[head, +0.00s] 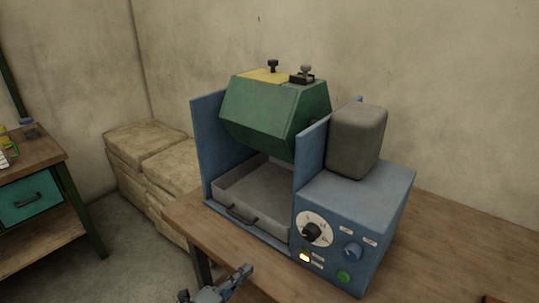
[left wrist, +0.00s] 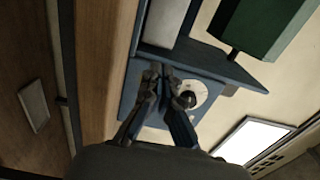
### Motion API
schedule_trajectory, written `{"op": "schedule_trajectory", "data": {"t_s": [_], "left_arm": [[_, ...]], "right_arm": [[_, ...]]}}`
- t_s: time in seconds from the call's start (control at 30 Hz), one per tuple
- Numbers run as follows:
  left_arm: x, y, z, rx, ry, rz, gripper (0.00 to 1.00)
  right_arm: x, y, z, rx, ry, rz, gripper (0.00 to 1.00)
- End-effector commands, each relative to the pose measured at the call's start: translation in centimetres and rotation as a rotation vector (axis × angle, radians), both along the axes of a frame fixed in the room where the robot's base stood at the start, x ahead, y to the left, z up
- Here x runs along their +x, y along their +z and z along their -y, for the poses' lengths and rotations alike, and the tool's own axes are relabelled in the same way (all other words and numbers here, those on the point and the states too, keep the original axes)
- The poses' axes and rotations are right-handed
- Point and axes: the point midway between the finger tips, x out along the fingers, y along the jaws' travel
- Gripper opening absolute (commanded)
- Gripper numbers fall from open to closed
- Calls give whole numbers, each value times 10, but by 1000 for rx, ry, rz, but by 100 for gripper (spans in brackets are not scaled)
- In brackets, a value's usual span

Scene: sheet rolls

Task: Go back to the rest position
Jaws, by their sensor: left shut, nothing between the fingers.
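My left gripper (head: 243,273) shows at the bottom of the head view, in front of the table's near edge and below the blue machine (head: 385,215). Its fingers are together with nothing between them. In the left wrist view the fingertips (left wrist: 160,70) meet in front of the machine's blue panel, beside the white dial (left wrist: 204,92). I cannot tell the exact gap to the panel. The machine has a green drum (head: 275,120) with a yellow lid section above a grey tray (head: 264,207). My right gripper is not in view.
The machine stands on a wooden table (head: 459,245), whose right part looks mostly clear. A grey box (head: 356,142) sits on the machine. Stacked pale sacks (head: 145,148) stand by the wall. A workbench with a teal drawer (head: 28,200) is at the left.

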Motion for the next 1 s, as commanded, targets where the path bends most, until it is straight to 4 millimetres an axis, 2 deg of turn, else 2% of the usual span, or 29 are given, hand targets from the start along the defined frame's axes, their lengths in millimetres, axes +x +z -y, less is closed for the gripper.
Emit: {"op": "schedule_trajectory", "data": {"t_s": [0.07, 0.17, 0.27, 0.37, 0.5, 0.6, 0.8, 1.0], "left_arm": [[0, 4, -6, -45, 51, -27, 0], [1, 8, -26, -153, 187, -107, 0], [-6, 5, -57, -307, 381, -244, 0], [-24, -8, -89, -462, 577, -413, 0], [-71, -36, -120, -648, 826, -678, 0], [-111, -54, -130, -742, 970, -863, 0], [-178, -73, -132, -835, 1147, -1131, 0], [-233, -77, -125, -873, 1262, -1338, 0]], "right_arm": [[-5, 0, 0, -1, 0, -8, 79], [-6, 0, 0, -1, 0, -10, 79], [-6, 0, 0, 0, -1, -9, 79], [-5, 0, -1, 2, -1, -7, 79], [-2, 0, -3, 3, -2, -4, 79], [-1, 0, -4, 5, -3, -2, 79], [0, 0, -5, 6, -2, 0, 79], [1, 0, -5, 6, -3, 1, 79]]}}
